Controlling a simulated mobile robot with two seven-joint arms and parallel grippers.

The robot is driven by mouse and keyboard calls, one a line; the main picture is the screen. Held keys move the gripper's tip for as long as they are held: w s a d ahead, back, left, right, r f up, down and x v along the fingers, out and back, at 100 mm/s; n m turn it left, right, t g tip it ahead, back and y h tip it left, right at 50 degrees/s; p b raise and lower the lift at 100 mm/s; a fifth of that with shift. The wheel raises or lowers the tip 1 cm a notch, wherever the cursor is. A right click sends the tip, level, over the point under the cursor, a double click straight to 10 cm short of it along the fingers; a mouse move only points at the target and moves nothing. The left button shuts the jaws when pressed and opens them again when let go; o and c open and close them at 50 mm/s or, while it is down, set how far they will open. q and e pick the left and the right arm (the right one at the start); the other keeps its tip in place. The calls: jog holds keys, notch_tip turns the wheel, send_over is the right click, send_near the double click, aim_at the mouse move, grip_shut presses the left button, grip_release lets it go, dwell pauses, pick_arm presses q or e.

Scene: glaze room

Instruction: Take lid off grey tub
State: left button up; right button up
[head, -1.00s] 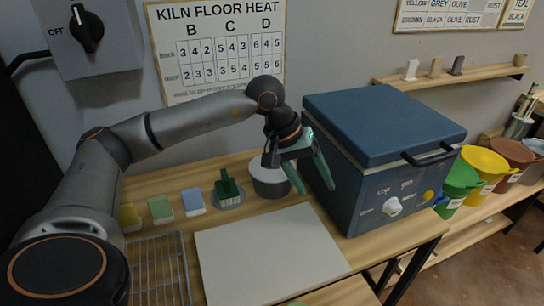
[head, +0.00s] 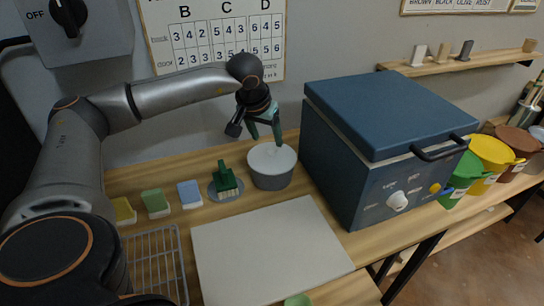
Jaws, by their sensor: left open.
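The grey tub (head: 272,181) stands on the wooden table, left of the blue kiln. Its pale lid (head: 271,158) sits on top, with a small knob near its middle. My left gripper (head: 265,141) is above the lid, fingers pointing down. It is open, with its green fingertips close to the lid's knob; I cannot tell whether they touch it. My right gripper is not in view.
The blue kiln (head: 386,165) stands close on the tub's right. A green brush (head: 226,180) and several sponges are on its left. A pale board (head: 268,250) lies in front, beside a wire rack (head: 155,262). Coloured buckets stand far right.

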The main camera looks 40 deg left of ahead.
aim_at(272, 147)
pick_arm(q)
jog(key=x, duration=0.4)
jog(key=shift+w+d+f, duration=0.15)
jog(key=shift+d+f, duration=0.05)
jog(key=shift+d, duration=0.05)
jog(key=shift+c, duration=0.3)
grip_shut()
